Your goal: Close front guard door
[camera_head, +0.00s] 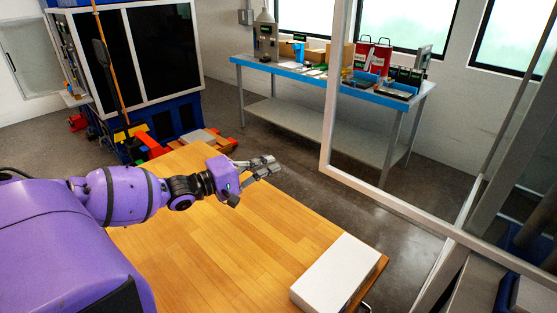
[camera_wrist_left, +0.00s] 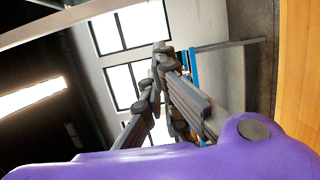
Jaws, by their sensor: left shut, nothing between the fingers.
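The front guard door (camera_head: 331,105) is a large pale-framed, see-through panel on the right of the head view. It appears to stand swung out from the machine at the right edge, and the bench behind shows through it. My left gripper (camera_head: 270,166) is shut and empty above the wooden table, left of the door's lower corner and apart from it. In the left wrist view its closed fingers (camera_wrist_left: 163,62) point toward the windows, with nothing between them. My right gripper is not in view. The door's handle and hinges cannot be made out.
A wooden table (camera_head: 225,245) lies below my left arm, with a white box (camera_head: 336,273) at its right corner. A blue-edged bench (camera_head: 300,83) with tools stands at the back. A dark-windowed cabinet (camera_head: 135,50) stands back left. Floor between table and bench is clear.

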